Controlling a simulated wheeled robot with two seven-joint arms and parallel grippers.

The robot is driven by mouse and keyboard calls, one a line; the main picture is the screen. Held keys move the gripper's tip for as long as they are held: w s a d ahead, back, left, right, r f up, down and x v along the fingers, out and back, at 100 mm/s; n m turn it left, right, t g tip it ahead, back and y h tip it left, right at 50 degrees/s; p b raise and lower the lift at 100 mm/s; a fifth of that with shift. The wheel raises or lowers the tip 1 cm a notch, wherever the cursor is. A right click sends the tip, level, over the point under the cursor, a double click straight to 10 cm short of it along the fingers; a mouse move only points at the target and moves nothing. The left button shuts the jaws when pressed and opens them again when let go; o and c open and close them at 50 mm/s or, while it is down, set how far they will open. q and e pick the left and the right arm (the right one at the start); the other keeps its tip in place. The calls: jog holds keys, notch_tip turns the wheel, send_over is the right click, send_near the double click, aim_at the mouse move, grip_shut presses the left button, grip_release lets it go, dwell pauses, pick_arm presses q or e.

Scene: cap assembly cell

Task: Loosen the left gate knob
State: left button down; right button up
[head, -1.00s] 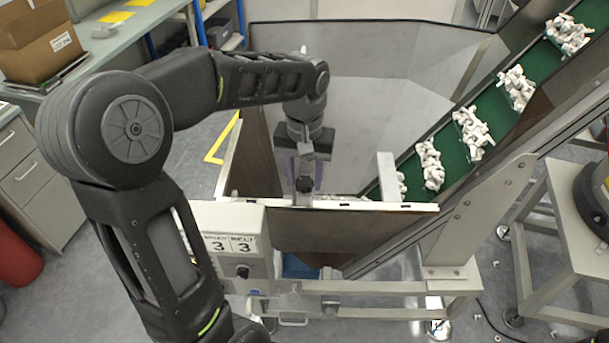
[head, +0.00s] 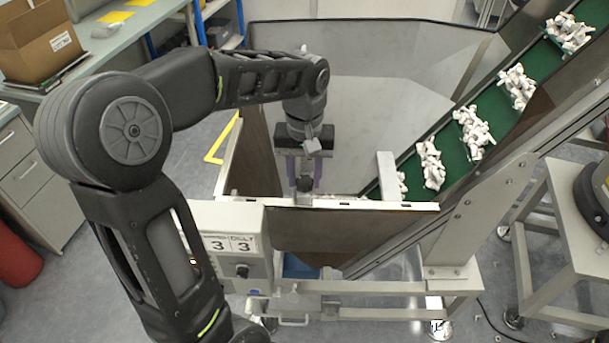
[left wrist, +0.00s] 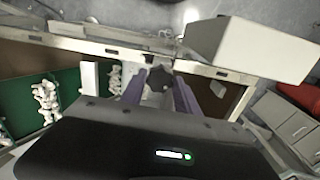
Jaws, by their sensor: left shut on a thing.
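The left gate knob (head: 304,184) is a small dark knob at the top edge of the hopper's front gate (head: 320,228). My left gripper (head: 305,178) comes down from above onto it, with its purple fingers on either side. In the left wrist view the dark knob (left wrist: 159,78) sits between the two purple fingers (left wrist: 160,92), which are shut on it. The fingers partly hide the knob's sides. My right gripper is in neither view.
A green cleated conveyor (head: 480,129) with piles of white caps rises to the right of the hopper (head: 370,75). A grey control box (head: 232,240) stands left of the gate. An upright metal bracket (head: 388,176) stands right of the gripper.

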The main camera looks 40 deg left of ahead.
aim_at(304, 180)
pick_arm(q)
jog(key=c, duration=0.9)
grip_release()
jog(key=shift+r, duration=0.15)
notch_tip(304, 180, up, 8)
jog(key=shift+f+b, duration=0.2)
jog(key=shift+b, duration=0.25)
